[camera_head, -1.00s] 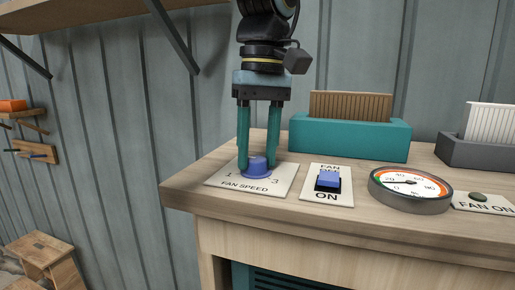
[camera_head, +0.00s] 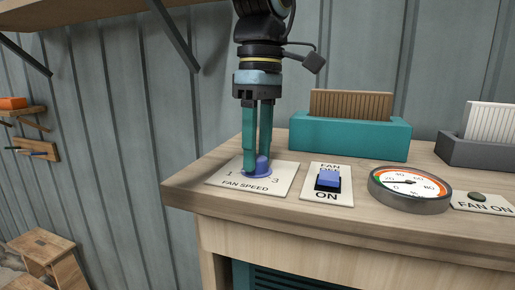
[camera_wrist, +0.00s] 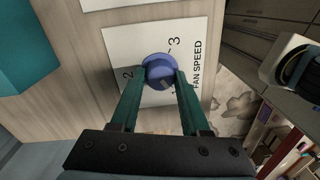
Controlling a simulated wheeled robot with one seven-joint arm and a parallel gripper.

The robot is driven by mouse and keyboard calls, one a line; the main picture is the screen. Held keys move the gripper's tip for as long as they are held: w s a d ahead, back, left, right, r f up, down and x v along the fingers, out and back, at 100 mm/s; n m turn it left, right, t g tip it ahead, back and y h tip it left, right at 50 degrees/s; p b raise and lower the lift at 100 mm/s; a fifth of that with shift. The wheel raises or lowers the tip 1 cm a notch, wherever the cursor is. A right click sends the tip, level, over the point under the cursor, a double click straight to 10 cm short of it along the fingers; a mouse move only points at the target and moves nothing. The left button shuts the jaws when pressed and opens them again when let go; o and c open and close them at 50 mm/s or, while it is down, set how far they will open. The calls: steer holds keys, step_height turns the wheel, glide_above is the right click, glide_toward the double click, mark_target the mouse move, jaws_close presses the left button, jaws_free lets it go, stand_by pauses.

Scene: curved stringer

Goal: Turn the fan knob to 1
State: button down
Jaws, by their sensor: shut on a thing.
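The fan knob (camera_head: 261,166) is a round blue dial on a pale plate (camera_head: 286,172) marked FAN SPEED, at the front left of the bench. My gripper (camera_head: 257,166) points down from above, its two green fingers shut on the knob. The wrist view shows the knob (camera_wrist: 158,68) between the fingertips (camera_wrist: 160,76), one on each side. The numbers 2 and 3 are readable there. In the head view, 1 and 3 show and the fingers hide the 2. A pale mark shows on the knob's lower part in the wrist view, but I cannot tell its exact setting.
Right of the plate is a blue fan switch (camera_head: 329,179) on a plate reading ON. A round gauge (camera_head: 410,188) and a FAN ON plate (camera_head: 484,203) follow. A teal box (camera_head: 350,138) stands behind. The bench edge runs close in front of the knob plate.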

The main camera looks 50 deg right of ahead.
mark_target(260, 155)
stand_by(0.4)
steer(key=shift+c, duration=1.9)
jaws_free()
step_height(260, 155, up, 11)
steer(key=b, duration=0.2)
steer(key=shift+d, duration=0.4)
steer(key=shift+f, duration=0.15)
